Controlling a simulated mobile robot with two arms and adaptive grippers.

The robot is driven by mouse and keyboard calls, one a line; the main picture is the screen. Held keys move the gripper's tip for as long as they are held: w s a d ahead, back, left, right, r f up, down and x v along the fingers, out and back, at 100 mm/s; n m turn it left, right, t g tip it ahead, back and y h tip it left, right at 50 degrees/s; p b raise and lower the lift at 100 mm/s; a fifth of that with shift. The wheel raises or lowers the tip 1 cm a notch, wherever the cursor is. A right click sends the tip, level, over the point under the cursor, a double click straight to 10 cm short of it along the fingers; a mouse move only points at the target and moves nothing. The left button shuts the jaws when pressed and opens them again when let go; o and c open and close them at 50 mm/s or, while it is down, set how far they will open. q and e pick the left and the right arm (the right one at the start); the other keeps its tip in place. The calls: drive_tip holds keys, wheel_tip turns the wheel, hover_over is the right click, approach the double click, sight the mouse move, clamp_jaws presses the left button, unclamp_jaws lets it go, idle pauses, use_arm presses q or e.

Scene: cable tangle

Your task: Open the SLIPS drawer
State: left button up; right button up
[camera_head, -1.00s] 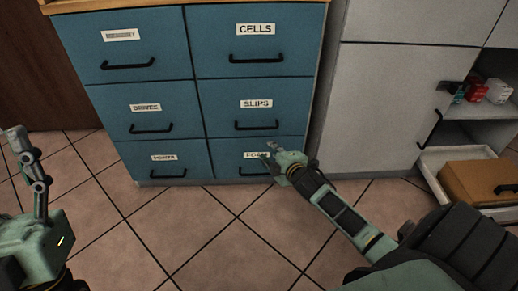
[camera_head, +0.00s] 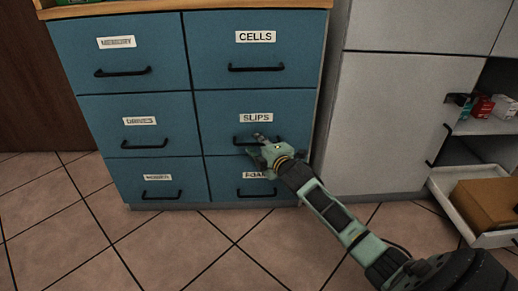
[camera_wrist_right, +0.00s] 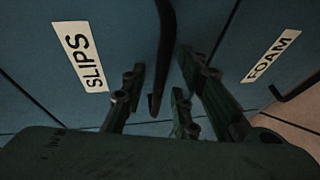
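The SLIPS drawer (camera_head: 222,112) is the middle drawer in the right column of the blue cabinet, and it is shut. Its label also shows in the right wrist view (camera_wrist_right: 80,57). Its black bar handle (camera_head: 242,142) is partly hidden by my right gripper (camera_head: 258,146) in the head view. In the right wrist view the handle (camera_wrist_right: 162,50) runs between the spread fingers of the right gripper (camera_wrist_right: 165,100). The fingers stand apart on both sides of it, and I cannot tell whether any touches it. My left gripper is out of view.
The CELLS drawer (camera_head: 285,55) is above and the FOAM drawer (camera_head: 225,188) below, both shut. A grey cabinet (camera_head: 390,110) stands to the right, with a pulled-out white drawer holding a brown box (camera_head: 485,203). The tiled floor (camera_head: 150,245) in front is clear.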

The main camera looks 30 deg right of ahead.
drive_tip(key=shift+w, duration=0.15)
drive_tip(key=shift+c, duration=0.5)
clamp_jaws()
